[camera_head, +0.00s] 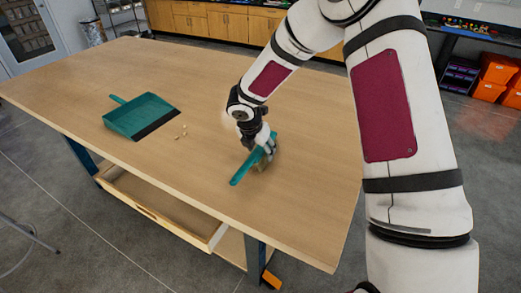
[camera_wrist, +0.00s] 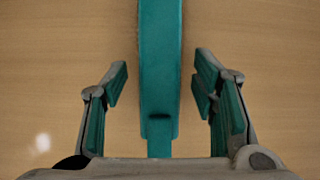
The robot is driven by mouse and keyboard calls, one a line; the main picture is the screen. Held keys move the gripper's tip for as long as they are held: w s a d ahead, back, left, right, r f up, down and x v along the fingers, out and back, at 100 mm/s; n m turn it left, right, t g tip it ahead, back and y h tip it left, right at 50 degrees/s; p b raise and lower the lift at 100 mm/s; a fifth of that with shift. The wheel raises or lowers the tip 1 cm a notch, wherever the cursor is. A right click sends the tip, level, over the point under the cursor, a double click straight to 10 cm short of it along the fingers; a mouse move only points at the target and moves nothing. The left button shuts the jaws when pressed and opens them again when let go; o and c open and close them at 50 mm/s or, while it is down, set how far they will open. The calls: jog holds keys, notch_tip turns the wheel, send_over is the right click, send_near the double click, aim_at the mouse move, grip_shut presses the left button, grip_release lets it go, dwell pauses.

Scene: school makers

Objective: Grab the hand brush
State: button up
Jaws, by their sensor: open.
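In the wrist view the brush (camera_wrist: 160,70) runs from the top edge down between the fingers. My gripper (camera_head: 262,150) is at the brush, over its far part, and hides some of it. In the wrist view my gripper (camera_wrist: 160,85) is open, with one finger on each side of the brush. A gap of bare table shows between the brush and each finger. The brush's lower end is hidden by the gripper body.
A teal dustpan (camera_head: 133,114) lies on the table's left part. Bare tabletop surrounds the brush. Orange bins (camera_head: 490,90) stand at the far right.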

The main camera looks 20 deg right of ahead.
jog(key=shift+f, duration=0.1)
grip_shut()
jog(key=shift+w, duration=0.1)
